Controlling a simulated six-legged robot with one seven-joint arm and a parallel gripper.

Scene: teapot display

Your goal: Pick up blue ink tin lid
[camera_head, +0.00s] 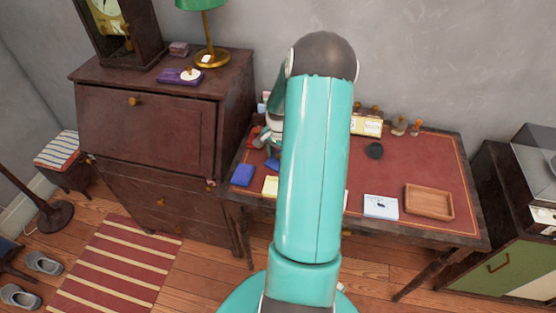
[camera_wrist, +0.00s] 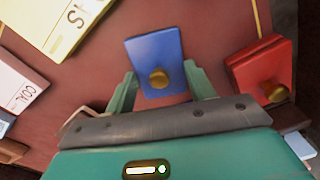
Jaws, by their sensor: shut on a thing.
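The blue ink tin lid (camera_wrist: 155,48) is a blue rectangular piece with a round brass knob, in the middle of the wrist view. My gripper (camera_wrist: 160,74) has a pale green finger on each side of it and is shut on it. In the head view my arm covers much of the desk, and a small blue patch (camera_head: 272,164) shows just below my gripper, near the desk's left end. I cannot tell whether the lid is clear of the desk top.
A red tin (camera_wrist: 261,72) with a brass knob stands close on the right. A cream box (camera_wrist: 56,22) and a white box (camera_wrist: 16,86) lie on the left. The red desk top (camera_head: 431,165) also holds a blue block (camera_head: 243,175) and a wooden tray (camera_head: 428,202).

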